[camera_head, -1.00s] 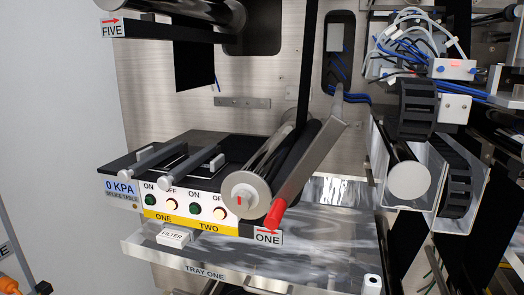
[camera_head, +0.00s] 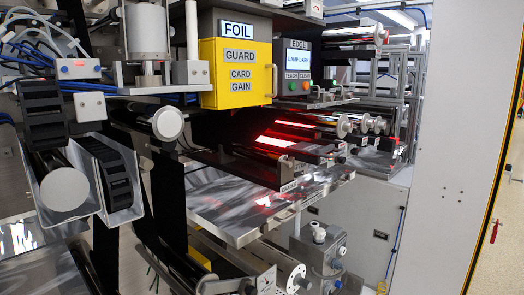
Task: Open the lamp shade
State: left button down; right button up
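No part is labelled as a lamp shade, and I cannot tell for sure which part it is. A dark bar assembly (camera_head: 245,163) sits below the yellow box in the middle, with bright red light (camera_head: 275,142) along it. Above it, a grey unit marked EDGE (camera_head: 298,44) has a small lit screen (camera_head: 298,58), which seems to read LAMP DARK, over TEACH and CLEAR labels. The yellow box (camera_head: 222,75), with GUARD, CARD and GAIN labels under a FOIL sign, has a handle on its right side. Neither gripper is in view.
A shiny metal tray (camera_head: 222,205) lies under the red-lit bars. Rollers (camera_head: 362,124) stand to the right. A black cable chain (camera_head: 112,178) and a large roller (camera_head: 66,190) fill the left. A white cabinet (camera_head: 445,150) bounds the right, with yellowish floor beyond.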

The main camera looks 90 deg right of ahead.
aim_at(320, 150)
jog(key=z, duration=3.25)
